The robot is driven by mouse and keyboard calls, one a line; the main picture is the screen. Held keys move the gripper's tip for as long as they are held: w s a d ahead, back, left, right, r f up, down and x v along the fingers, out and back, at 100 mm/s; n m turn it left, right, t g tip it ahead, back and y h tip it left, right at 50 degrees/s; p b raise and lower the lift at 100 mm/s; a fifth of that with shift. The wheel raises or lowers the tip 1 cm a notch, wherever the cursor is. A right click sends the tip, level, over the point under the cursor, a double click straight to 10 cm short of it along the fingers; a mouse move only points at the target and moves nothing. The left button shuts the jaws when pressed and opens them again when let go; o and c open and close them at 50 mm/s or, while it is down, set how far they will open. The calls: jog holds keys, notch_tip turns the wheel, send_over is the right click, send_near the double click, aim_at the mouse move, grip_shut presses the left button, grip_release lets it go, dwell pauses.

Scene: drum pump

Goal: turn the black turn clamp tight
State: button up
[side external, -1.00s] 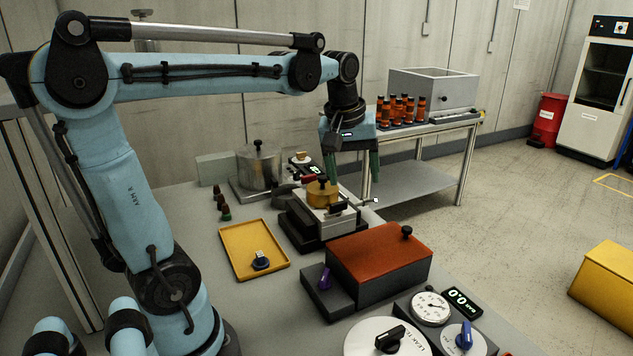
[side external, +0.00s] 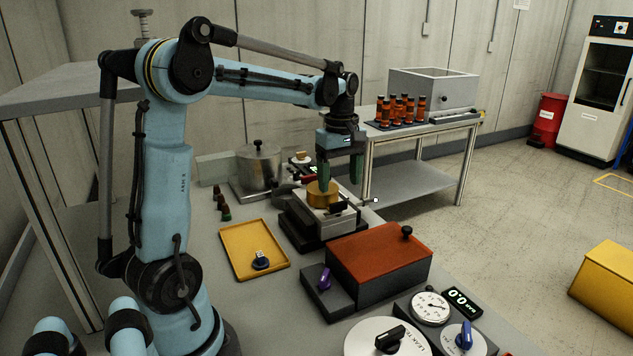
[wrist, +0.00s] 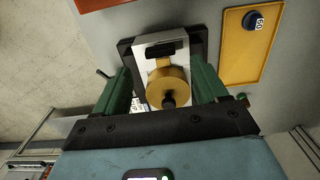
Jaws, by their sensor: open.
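A small black bar (side external: 337,207), which looks like the turn clamp, sits on the near part of a pale block fixture (side external: 318,220). It also shows in the wrist view (wrist: 167,50), lying crosswise beyond a brass cylinder (wrist: 168,88). The brass cylinder (side external: 317,198) stands on the same fixture; its black knob (wrist: 169,99) shows in the wrist view. My gripper (side external: 341,184) has two green fingers and is open and empty above the fixture. In the wrist view my gripper (wrist: 163,74) has its fingers on either side of the cylinder. I cannot tell whether they touch anything.
A thin side rod with a pale tip (side external: 373,200) sticks out of the fixture. A red-topped box (side external: 380,257) stands close in front. A yellow tray (side external: 240,240) lies to the left, and a metal pot (side external: 260,170) stands behind. Bare bench lies between tray and fixture.

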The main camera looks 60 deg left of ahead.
aim_at(339, 203)
jog(key=shift+f, duration=2.75)
jog(key=c, duration=1.1)
jog(key=shift+o, duration=0.2)
